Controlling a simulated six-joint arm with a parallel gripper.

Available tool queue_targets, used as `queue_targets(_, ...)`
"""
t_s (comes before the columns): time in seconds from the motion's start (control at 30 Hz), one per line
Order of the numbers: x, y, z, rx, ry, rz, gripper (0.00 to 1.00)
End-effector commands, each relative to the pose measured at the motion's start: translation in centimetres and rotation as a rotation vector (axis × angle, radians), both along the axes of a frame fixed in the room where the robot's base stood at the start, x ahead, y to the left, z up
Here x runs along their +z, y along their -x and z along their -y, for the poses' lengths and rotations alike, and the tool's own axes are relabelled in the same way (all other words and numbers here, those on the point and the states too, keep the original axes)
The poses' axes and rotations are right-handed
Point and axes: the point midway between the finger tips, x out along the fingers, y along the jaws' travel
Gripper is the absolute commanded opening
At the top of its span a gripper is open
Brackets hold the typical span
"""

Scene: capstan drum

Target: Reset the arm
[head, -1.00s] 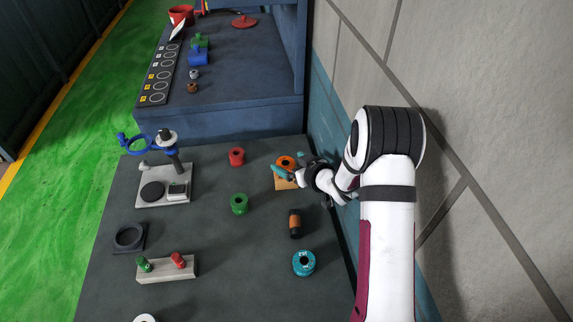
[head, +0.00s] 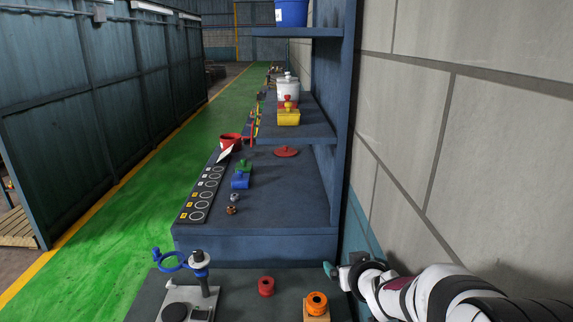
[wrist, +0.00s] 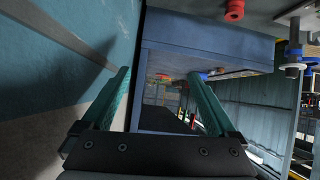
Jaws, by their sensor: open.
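My gripper (head: 332,270) is at the right side of the dark table, close to the wall. In the wrist view its two teal fingers (wrist: 163,88) are spread apart with nothing between them. An orange spool (head: 317,303) sits on a small wooden block (head: 318,317), to the left of and below the gripper in the head view, apart from it. A red spool (head: 266,286) stands on the table further left and also shows in the wrist view (wrist: 235,10).
A stand with a post and blue ring (head: 168,260) is at the table's left. A blue shelf unit (head: 260,246) with a black marked strip (head: 203,193), a red pot (head: 230,142) and small parts lies beyond. The block wall (head: 480,150) is close on the right.

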Motion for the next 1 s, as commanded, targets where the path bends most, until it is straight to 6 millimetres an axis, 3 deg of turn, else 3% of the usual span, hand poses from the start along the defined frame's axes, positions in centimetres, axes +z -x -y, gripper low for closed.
queue_targets(0.03,2.9,2.4,0.2,-0.072,-0.01,-0.012,0.93)
queue_targets(0.13,5.7,7.9,0.2,-0.195,-0.071,-0.086,0.93)
queue_targets(0.3,7.3,16.5,-2.1,-0.281,-0.211,-0.208,0.93)
queue_targets(0.43,7.4,22.0,-4.6,-0.282,-0.325,-0.294,0.93)
queue_targets(0.6,7.0,28.5,-8.6,-0.227,-0.467,-0.402,0.93)
queue_targets(0.7,3.2,31.0,-8.3,-0.298,-0.446,-0.623,0.93)
queue_targets(0.8,0.8,33.9,-8.2,-0.36,-0.429,-0.804,0.93)
queue_targets(0.9,-0.6,36.4,-8.1,-0.417,-0.414,-0.947,0.93)
queue_targets(1.0,-0.8,36.7,-8.1,-0.425,-0.411,-0.967,0.93)
